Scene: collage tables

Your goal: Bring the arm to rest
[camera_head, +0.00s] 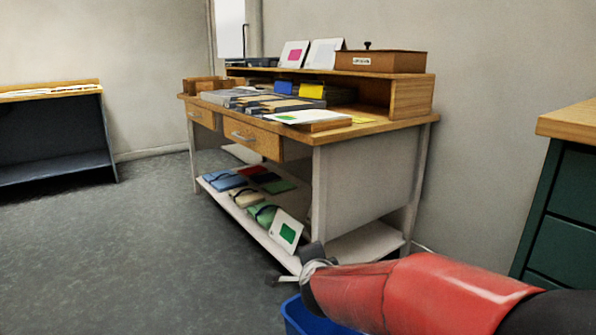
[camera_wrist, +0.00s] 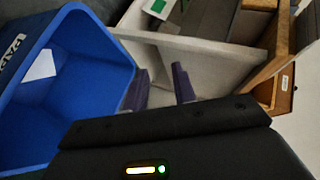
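My red arm (camera_head: 425,290) reaches in from the lower right in the head view, out in front of the desk's near end. My gripper (camera_head: 278,280) is at its far end, small and partly hidden by the wrist. In the wrist view my gripper (camera_wrist: 161,86) shows two dark purple fingers standing apart, with nothing between them. The gripper is open and empty, above and beside a blue bin (camera_wrist: 100,62), which also shows below my arm in the head view (camera_head: 300,318).
A white sheet (camera_wrist: 42,66) lies in the bin. The desk (camera_head: 365,180) stands close behind my gripper, with folders and a green-marked card (camera_head: 287,231) on its low shelf. A green cabinet (camera_head: 565,215) is at the right. The floor at left is clear.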

